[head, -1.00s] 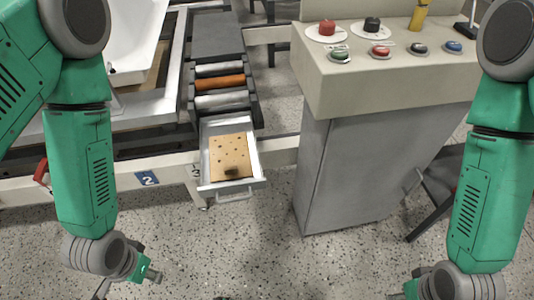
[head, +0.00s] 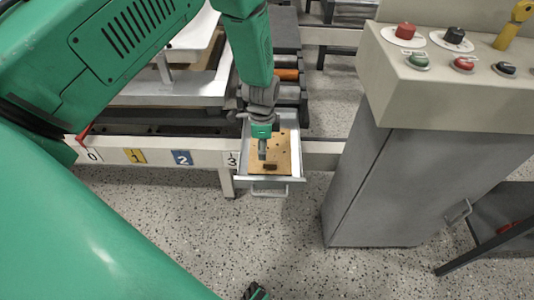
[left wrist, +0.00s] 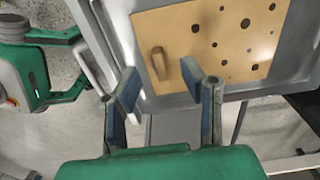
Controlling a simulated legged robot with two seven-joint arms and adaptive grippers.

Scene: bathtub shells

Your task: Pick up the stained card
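The stained card (head: 284,150) is a tan sheet with dark spots. It lies flat in an open, shallow metal drawer (head: 296,163). A small dark raised piece shows near its front end in the head view; in the left wrist view a brown upright tab (left wrist: 159,66) stands on the card (left wrist: 235,40). My left gripper (head: 262,154) is over the drawer, pointing down, and hides part of the card. In the left wrist view its two blue-padded fingers (left wrist: 159,76) are apart, with the tab between or just beyond their tips. Contact cannot be told.
A control console (head: 455,90) with several buttons stands right of the drawer. A roller conveyor (head: 286,75) lies behind the drawer, and a rail with number plates (head: 180,158) runs left. Speckled floor (head: 270,230) in front is clear.

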